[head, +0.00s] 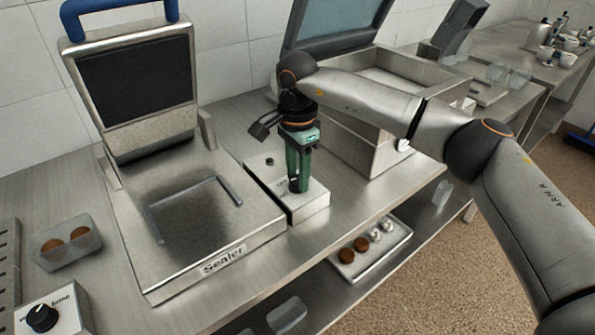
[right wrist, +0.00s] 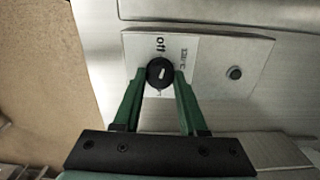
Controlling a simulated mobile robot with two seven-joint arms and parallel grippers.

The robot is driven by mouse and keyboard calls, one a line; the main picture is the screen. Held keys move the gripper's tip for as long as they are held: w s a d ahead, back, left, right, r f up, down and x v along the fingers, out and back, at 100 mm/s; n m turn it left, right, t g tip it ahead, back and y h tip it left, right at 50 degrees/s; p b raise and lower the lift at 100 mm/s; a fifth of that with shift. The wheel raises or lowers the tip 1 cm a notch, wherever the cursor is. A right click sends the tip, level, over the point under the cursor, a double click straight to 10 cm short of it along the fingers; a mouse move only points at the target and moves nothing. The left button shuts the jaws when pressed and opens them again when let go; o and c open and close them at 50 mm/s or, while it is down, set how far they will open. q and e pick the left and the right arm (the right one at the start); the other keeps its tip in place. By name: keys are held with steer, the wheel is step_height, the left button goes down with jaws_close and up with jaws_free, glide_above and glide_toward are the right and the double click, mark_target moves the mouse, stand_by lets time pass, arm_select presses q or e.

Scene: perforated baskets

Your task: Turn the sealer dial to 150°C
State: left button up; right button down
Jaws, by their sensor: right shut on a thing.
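The sealer (head: 262,232) is a steel machine with its padded lid raised, in the middle left of the head view. Its control box (head: 312,207) stands at its right side. My green right gripper (head: 297,189) points down onto this box and hides the dial there. In the right wrist view, the black dial (right wrist: 160,73) sits between the fingertips of the right gripper (right wrist: 161,78), which are shut on it. A short white mark shows on the dial. The labels "off" and "120°C" show on the plate (right wrist: 208,58); other print is hidden. My left gripper is out of view.
A round dark button (right wrist: 234,72) is beside the dial plate. A steel machine with an open lid (head: 335,20) stands to the right. A second dial (head: 41,317) and a clear tray (head: 67,254) are at the left. A tray of small items (head: 374,258) lies on the lower shelf.

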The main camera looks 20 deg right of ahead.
steer(key=m, duration=0.4)
steer(key=shift+m+p, duration=0.3)
steer(key=shift+m, duration=0.1)
steer(key=m, duration=0.5)
steer(key=m+p, duration=0.1)
steer(key=m, duration=0.4)
steer(key=shift+m, duration=0.4)
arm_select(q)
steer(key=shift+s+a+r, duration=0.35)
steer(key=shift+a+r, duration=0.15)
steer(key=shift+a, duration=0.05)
arm_select(e)
steer(key=m, duration=0.5)
steer(key=shift+m, duration=0.3)
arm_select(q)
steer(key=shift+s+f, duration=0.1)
arm_select(e)
steer(key=shift+c, duration=2.2)
jaws_free()
steer(key=shift+r, duration=0.1)
